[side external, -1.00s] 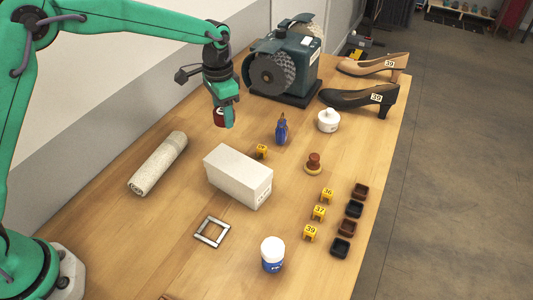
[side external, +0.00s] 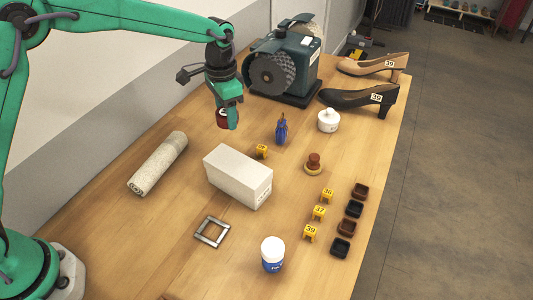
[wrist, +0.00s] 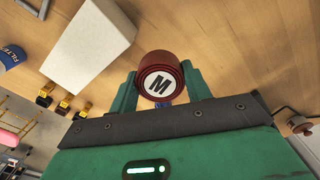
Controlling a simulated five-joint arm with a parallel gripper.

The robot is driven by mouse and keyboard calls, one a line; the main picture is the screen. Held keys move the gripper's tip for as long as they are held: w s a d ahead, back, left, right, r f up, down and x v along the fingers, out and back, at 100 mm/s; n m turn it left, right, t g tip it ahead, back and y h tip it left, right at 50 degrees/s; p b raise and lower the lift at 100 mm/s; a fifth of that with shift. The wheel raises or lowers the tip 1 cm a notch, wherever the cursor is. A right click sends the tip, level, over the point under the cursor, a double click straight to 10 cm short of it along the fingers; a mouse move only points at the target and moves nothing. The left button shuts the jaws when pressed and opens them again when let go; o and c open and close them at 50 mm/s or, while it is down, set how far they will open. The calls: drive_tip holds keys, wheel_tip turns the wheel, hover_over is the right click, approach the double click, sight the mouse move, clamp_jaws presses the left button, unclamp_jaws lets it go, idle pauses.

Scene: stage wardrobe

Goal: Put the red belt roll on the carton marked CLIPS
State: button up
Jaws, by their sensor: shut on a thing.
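The red belt roll (wrist: 172,62) is a dark red coil with a white disc marked M on its end. My gripper (wrist: 160,88) is shut on it, with one green finger on each side in the wrist view. In the side external view the roll (side external: 221,118) shows partly behind my gripper (side external: 229,120), held above the table at its back left. A plain white carton (side external: 238,176) lies on the table, nearer the camera than the roll. It also shows in the wrist view (wrist: 90,42). No CLIPS marking is readable on its visible faces. Its top is bare.
A grey-green grinder (side external: 285,70) stands behind my gripper. A rolled cloth (side external: 158,163) lies left of the carton. A blue bottle (side external: 281,129), a small yellow marker (side external: 262,151) and a wooden stamp (side external: 314,163) are near the carton. A metal frame (side external: 212,232) lies in front.

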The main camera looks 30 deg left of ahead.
drive_tip(key=s+d+r+n, duration=0.1)
drive_tip(key=s+d+r, duration=0.3)
drive_tip(key=s+d, duration=0.45)
drive_tip(key=s+d+r+n, duration=0.1)
drive_tip(key=s+d+r, duration=0.45)
drive_tip(key=s, duration=0.55)
hover_over(237, 164)
wheel_tip(237, 164, down, 8)
drive_tip(key=shift+r, duration=0.1)
drive_tip(key=shift+f, duration=2)
drive_tip(key=shift+f, duration=0.15)
drive_tip(key=o, duration=1)
